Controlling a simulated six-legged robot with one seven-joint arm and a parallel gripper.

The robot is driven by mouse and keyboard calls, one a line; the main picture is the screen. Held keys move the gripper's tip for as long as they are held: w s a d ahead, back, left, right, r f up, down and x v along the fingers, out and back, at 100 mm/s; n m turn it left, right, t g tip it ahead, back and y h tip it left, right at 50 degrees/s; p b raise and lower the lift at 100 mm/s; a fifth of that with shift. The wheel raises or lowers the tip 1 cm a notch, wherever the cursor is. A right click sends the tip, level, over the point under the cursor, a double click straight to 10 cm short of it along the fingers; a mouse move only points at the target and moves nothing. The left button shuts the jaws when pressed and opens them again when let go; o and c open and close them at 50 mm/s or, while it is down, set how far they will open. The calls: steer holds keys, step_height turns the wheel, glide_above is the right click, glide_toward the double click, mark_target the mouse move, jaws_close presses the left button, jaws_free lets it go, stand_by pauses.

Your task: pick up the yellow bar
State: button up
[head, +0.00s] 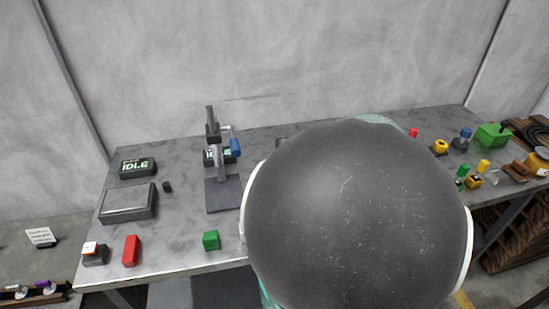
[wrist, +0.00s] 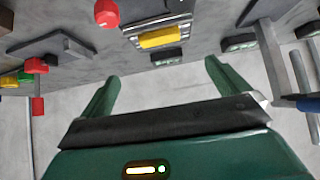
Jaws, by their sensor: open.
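The yellow bar (wrist: 160,37) shows in the wrist view near the top centre, lying across a grey metallic fixture on the bench. My gripper (wrist: 161,70) is open in the wrist view, with its two green fingers spread wide and nothing between them. The bar appears beyond the fingertips, roughly in line with the gap and apart from them. In the head view, my dark rounded arm part covers the middle of the bench, and neither the bar nor the fingers can be made out there.
The grey workbench (head: 190,205) holds a microscope-like stand (head: 214,150), a green cube (head: 211,240) and a red block (head: 131,250). A red knob (wrist: 107,12) is left of the bar in the wrist view. A green box (head: 494,136) stands at the bench's right.

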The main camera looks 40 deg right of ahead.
steer(key=x, duration=0.8)
steer(key=shift+w+f, duration=0.1)
steer(key=shift+w, duration=0.05)
steer(key=shift+x, duration=2.35)
steer(key=shift+w+d+f, duration=0.1)
steer(key=shift+d+f, duration=0.05)
steer(key=shift+f, duration=0.25)
steer(key=shift+c, duration=0.4)
steer(key=c, duration=1.3)
steer(key=shift+r, duration=0.25)
